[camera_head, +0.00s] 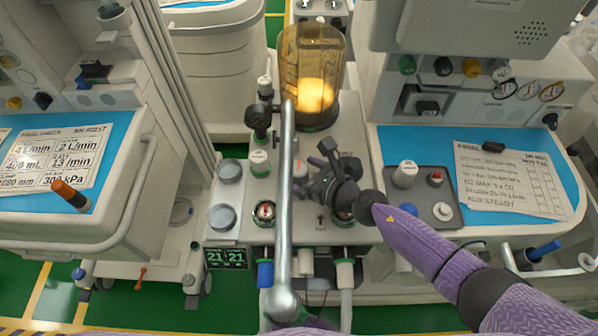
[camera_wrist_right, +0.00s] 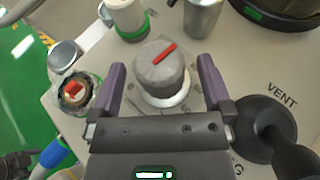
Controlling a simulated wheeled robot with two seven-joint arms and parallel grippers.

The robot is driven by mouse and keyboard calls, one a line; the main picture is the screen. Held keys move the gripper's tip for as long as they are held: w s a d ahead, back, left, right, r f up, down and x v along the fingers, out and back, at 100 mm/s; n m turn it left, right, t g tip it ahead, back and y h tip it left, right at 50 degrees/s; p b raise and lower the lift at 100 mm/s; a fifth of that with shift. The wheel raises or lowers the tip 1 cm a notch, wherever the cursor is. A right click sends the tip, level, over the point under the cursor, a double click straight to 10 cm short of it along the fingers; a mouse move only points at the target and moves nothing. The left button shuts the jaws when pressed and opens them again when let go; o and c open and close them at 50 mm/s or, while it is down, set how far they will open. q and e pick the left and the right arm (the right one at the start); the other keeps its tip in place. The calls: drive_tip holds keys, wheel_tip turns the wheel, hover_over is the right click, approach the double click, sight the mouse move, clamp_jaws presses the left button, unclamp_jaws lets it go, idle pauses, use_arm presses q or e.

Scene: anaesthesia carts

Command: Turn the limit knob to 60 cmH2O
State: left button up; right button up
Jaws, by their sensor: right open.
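In the right wrist view, a grey ribbed knob (camera_wrist_right: 160,78) with a red pointer bar on top stands on a pale ring and a square plate. The red bar slants up to the right. My right gripper (camera_wrist_right: 162,88) is open, with one purple finger on each side of the knob; I see gaps on both sides. In the head view, my right gripper (camera_head: 328,178) is over the middle machine's top and covers the knob's area. My left gripper is not in view.
A black lever (camera_wrist_right: 265,128) is right of the knob by "VENT". A green-ringed valve (camera_wrist_right: 75,94) with red inside is at left. In the head view, a metal pole (camera_head: 285,215) rises close left of my right gripper. A lit amber bellows dome (camera_head: 313,80) stands behind.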

drive_tip(key=shift+w+a+f, duration=0.25)
drive_tip(key=shift+w+a, duration=0.2)
